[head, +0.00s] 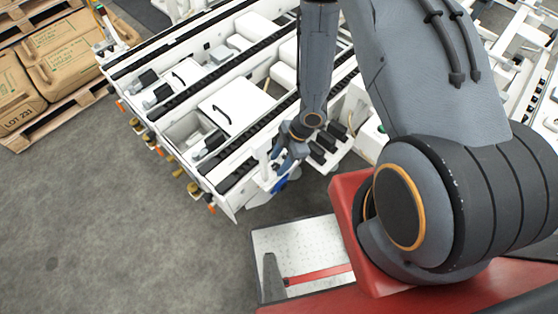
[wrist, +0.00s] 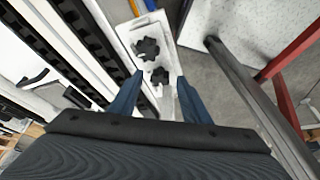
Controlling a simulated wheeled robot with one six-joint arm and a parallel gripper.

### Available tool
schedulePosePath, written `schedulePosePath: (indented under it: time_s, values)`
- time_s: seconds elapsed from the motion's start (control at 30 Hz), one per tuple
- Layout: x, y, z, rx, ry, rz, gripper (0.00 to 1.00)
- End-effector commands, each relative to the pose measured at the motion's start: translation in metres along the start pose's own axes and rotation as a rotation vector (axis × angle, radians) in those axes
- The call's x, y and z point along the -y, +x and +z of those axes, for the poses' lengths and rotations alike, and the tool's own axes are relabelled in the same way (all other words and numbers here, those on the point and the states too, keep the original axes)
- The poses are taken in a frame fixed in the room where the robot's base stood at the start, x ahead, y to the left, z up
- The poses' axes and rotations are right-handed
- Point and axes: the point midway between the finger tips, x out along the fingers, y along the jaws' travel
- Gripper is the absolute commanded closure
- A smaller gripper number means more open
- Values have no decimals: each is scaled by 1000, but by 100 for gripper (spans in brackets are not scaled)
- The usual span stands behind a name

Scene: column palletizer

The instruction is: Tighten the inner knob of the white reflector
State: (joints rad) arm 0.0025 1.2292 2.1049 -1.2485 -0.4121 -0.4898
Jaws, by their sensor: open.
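The white reflector (wrist: 155,20) is a narrow white plate in the upper middle of the wrist view. Two black star-shaped knobs sit on it: one farther up the picture (wrist: 147,47) and one closer to my gripper (wrist: 160,74). I cannot tell for certain which is the inner one. My gripper (wrist: 160,82) is open, its blue fingers pointing at the plate, one on each side of the closer knob in the picture. I cannot tell whether they touch it. In the head view my gripper (head: 283,166) is at the conveyor's near end, hiding most of the reflector.
The white conveyor frame (head: 228,205) with black belt strips runs across the upper middle. Pallets with brown sacks (head: 75,48) stand at the upper left. A speckled metal plate (head: 305,250) lies before my red base. The grey floor at left is clear.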

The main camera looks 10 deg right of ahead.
Motion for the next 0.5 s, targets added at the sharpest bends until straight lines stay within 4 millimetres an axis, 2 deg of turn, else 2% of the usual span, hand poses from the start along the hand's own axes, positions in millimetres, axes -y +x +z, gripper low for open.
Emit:
schedulePosePath:
  time_s: [0.3, 0.37, 0.5]
  values:
    - [0, 2, 0, 1, 0, 0, 57]
    - [0, 2, 0, 1, 0, 0, 65]
    - [0, 2, 0, 1, 0, 0, 89]
